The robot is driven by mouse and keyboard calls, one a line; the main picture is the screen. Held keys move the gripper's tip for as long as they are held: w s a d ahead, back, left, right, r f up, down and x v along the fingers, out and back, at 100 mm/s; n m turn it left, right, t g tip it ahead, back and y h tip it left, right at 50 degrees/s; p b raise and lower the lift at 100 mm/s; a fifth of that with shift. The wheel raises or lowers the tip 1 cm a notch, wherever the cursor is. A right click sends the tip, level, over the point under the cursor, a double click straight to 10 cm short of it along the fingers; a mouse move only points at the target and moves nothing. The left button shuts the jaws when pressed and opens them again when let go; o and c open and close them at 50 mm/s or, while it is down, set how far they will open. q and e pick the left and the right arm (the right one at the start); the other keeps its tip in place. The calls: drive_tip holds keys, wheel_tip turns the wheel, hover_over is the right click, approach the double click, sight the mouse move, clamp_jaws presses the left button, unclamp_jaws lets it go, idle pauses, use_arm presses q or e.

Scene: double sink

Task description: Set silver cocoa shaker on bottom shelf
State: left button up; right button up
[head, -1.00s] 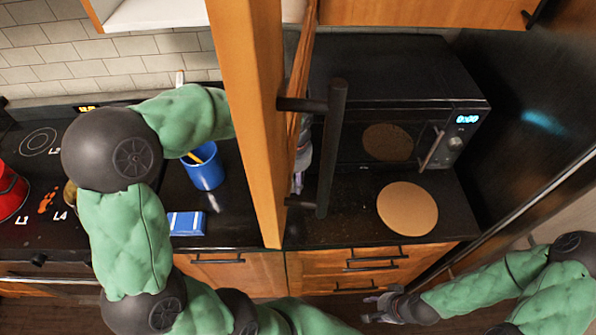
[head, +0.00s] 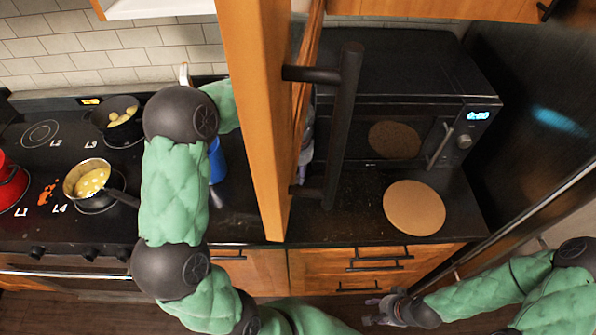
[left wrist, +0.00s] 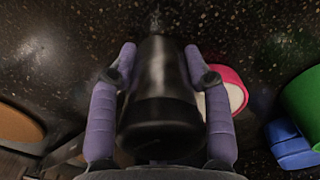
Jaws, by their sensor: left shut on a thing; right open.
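A dark, shiny metal cylinder, which looks like the silver cocoa shaker (left wrist: 158,90), fills the middle of the left wrist view. My left gripper (left wrist: 160,58) is shut on it, with one purple finger along each side. In the head view that hand is mostly hidden behind the open wooden cabinet door (head: 257,120), and the shaker is not seen there. The white bottom shelf of the cabinet (head: 160,8) shows only at the top edge. My right gripper (head: 375,308) is open and empty, low at the right in front of the drawers.
A black microwave (head: 390,110) and a round wooden board (head: 414,207) stand right of the door. A blue cup (head: 217,162) is partly behind my left arm. Pots (head: 88,178) sit on the stove. A pink-rimmed object (left wrist: 233,88) lies beside the left gripper.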

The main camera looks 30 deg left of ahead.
use_arm(q)
drive_tip(key=shift+f, duration=0.15)
drive_tip(key=o, duration=1.2)
